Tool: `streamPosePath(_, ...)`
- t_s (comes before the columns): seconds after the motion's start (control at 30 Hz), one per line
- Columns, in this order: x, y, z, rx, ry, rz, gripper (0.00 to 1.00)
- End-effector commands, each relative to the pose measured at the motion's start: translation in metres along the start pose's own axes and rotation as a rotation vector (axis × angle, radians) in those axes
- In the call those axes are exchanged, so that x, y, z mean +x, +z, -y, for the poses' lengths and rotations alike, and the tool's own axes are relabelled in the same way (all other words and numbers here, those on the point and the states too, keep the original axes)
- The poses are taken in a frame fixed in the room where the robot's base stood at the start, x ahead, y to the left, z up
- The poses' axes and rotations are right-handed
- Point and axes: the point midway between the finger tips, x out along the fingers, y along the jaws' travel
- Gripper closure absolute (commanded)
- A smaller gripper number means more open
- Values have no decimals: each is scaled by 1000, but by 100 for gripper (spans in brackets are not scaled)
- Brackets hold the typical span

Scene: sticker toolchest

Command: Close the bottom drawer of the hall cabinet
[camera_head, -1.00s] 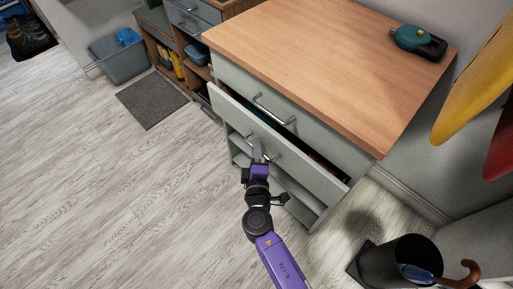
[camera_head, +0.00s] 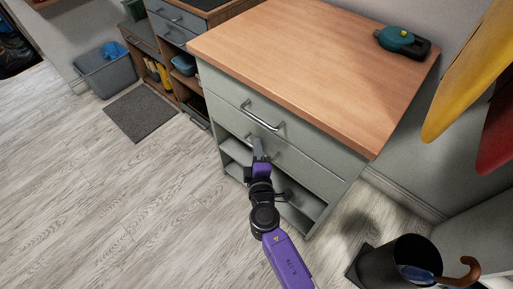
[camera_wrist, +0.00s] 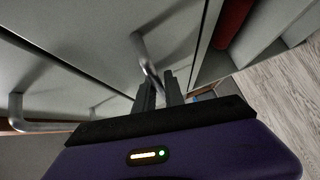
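The hall cabinet (camera_head: 350,185) is grey-green with a wooden top. Its bottom drawer (camera_head: 310,172) sits under the top drawer (camera_head: 300,135), and its front looks flush or nearly flush with the body. My gripper (camera_head: 258,148) is at the bottom drawer's handle, which its arm partly hides. In the wrist view, the bar handle (camera_wrist: 147,58) runs to between the two dark fingertips (camera_wrist: 159,80). The fingers are close together, with a narrow gap, and look shut on the handle.
An open shelf (camera_head: 300,197) lies below the drawer; a red item (camera_wrist: 232,20) shows there in the wrist view. A black umbrella bin (camera_head: 395,262) stands at lower right. A teal tool (camera_head: 395,38) lies on top. The floor (camera_head: 120,210) at left is clear.

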Motion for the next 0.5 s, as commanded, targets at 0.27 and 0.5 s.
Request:
streamPosePath(0.27, -35, 1, -1, 0, 0, 2, 82)
streamPosePath(0.5, -69, 0, 0, -1, -1, 1, 82)
